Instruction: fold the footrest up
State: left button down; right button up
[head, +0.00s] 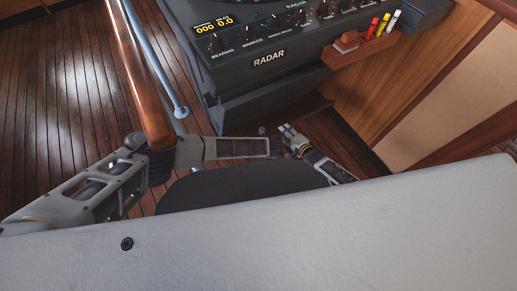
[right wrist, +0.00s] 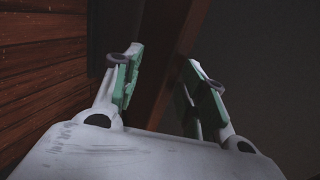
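A brown wooden board (head: 298,111) juts out low under the radar console; it looks like the footrest, lying about flat, though I cannot be sure. My right gripper (head: 286,130) is just in front of it in the head view. In the right wrist view its two green-padded fingers (right wrist: 168,82) are apart with nothing between them. A brown wooden edge (right wrist: 166,62) shows beyond and between the fingers; I cannot tell whether they touch it. My left arm crosses from the left and ends beside the right gripper. Its fingers cannot be made out.
The dark radar console (head: 262,100) stands above the board. A red-brown pen holder (head: 362,50) with markers sits on the console's right side. Plank floor (head: 60,90) is clear at left.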

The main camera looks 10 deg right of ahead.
jog(key=v, duration=0.8)
jog(key=shift+s+r, duration=0.25)
jog(key=shift+s, duration=0.05)
dwell(0.3)
jog(key=shift+s, duration=0.1)
